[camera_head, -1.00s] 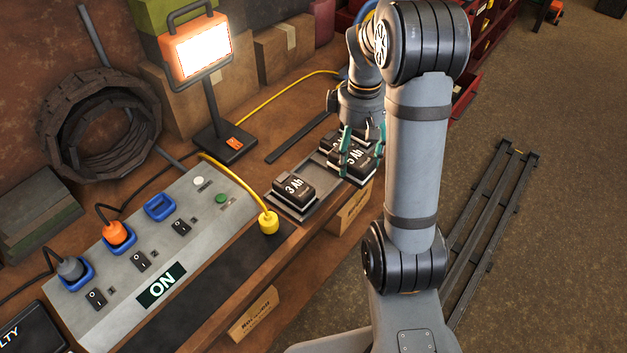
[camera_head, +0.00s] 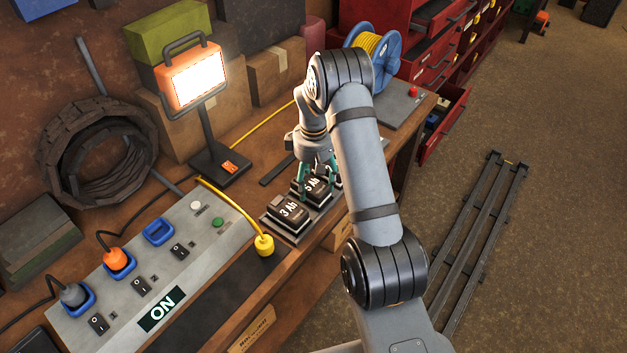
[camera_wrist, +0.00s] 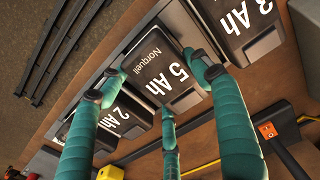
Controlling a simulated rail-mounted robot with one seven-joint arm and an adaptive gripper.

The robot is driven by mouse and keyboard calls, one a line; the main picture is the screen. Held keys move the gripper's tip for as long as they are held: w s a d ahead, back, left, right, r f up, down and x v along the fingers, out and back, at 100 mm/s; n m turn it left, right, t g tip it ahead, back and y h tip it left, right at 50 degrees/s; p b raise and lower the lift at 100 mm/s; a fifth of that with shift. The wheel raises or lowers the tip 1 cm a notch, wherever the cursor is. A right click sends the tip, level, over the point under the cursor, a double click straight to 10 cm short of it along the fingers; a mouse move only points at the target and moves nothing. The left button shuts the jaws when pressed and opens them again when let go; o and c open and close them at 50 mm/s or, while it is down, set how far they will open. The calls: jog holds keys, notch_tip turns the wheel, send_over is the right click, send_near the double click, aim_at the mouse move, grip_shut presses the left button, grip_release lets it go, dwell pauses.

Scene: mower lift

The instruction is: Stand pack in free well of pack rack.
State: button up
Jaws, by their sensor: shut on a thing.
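My gripper (camera_head: 319,176) is shut on a black pack marked 5 Ah (camera_head: 314,188), its green fingers around the pack's sides. In the wrist view this pack (camera_wrist: 165,68) is upright, label towards the camera, between my fingers (camera_wrist: 160,92). It is at the middle of the grey pack rack (camera_head: 268,224), between the 3 Ah pack (camera_head: 288,211) and the 2 Ah pack (camera_wrist: 122,122).
The rack stands near the bench's front edge. A power panel (camera_head: 150,270) with a yellow plug (camera_head: 264,245) is at left. A lit work lamp (camera_head: 195,80) stands behind. A blue cable reel (camera_head: 374,55) is at the far end. Dark rails (camera_head: 490,235) lie on the floor.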

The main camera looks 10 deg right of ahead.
aim_at(314, 181)
jog(key=shift+f, duration=0.1)
jog(key=shift+f, duration=0.1)
jog(key=shift+f, duration=0.15)
jog(key=o, duration=1.5)
jog(key=shift+o, duration=0.4)
notch_tip(314, 181, up, 12)
jog(key=b, duration=0.1)
jog(key=shift+r, duration=0.25)
